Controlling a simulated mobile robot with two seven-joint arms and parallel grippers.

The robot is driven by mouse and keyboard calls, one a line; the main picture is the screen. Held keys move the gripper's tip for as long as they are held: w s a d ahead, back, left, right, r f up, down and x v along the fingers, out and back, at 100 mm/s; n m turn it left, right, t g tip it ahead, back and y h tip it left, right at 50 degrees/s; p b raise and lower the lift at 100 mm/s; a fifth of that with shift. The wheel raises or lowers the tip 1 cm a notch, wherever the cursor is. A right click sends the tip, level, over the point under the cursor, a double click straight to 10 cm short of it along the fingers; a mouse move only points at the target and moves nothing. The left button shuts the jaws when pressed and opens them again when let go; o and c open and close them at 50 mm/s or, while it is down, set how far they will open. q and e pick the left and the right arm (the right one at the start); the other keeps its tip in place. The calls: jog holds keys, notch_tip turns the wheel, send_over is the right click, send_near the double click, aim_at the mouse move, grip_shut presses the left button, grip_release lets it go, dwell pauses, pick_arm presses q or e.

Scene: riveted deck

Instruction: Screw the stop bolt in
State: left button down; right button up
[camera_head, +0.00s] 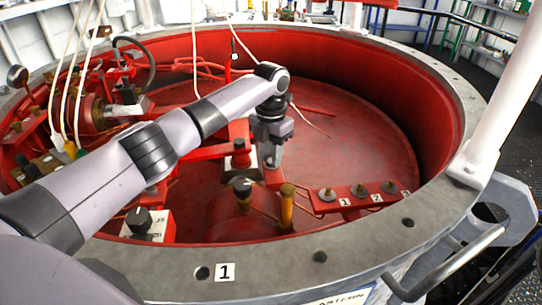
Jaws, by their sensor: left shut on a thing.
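My left arm reaches in from the left, and its gripper (271,163) points straight down over the red pan. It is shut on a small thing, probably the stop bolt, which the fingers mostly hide. The fingertips are just above or at a small red block (273,179), at the end of a red arm beside a white-faced block (238,161). I cannot tell whether the bolt touches a hole there. My right gripper is not in view.
A red bar (352,199) with several bolt-like pegs and number labels lies to the right. A brass post (287,207) and a black knob (243,187) stand close in front of the gripper. A grey riveted rim (437,222) rings the pan. Open pan floor (350,140) lies right.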

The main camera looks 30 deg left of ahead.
aim_at(270, 160)
pick_arm(q)
jog(key=shift+w+a+r, duration=0.1)
jog(key=shift+r, duration=0.2)
jog(key=c, duration=0.9)
grip_release()
jog(key=shift+r+p, duration=0.45)
jog(key=shift+r, duration=3.1)
